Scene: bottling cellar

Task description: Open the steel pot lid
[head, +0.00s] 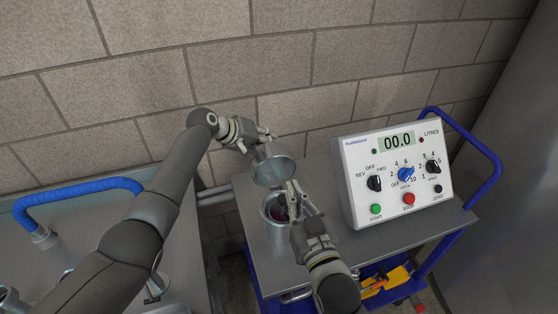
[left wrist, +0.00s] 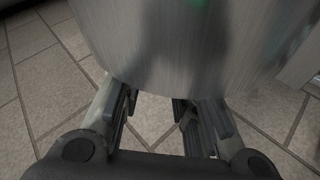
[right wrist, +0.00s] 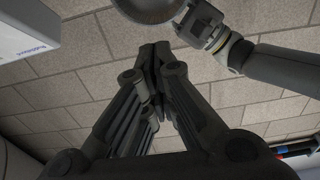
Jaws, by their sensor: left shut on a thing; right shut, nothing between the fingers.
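The steel pot (head: 266,215) stands on the cart top, left of the control box. Its mouth shows partly open, with something dark red inside. The steel lid (head: 273,172) is above the pot, raised off its mouth. My left gripper (head: 262,142) is shut on the lid at its upper side. Brushed steel, likely the lid (left wrist: 180,45), fills the top of the left wrist view. A round steel edge (right wrist: 150,8) shows at the top of the right wrist view. My right gripper (head: 291,188) is shut and empty, in front of the pot and hiding part of it.
A white control box (head: 395,175) reading 00.0 stands right of the pot on the blue-framed cart (head: 262,255). A steel bench (head: 75,235) with a blue hose (head: 80,188) lies at left. A block wall is close behind. A yellow item (head: 398,277) sits low on the cart.

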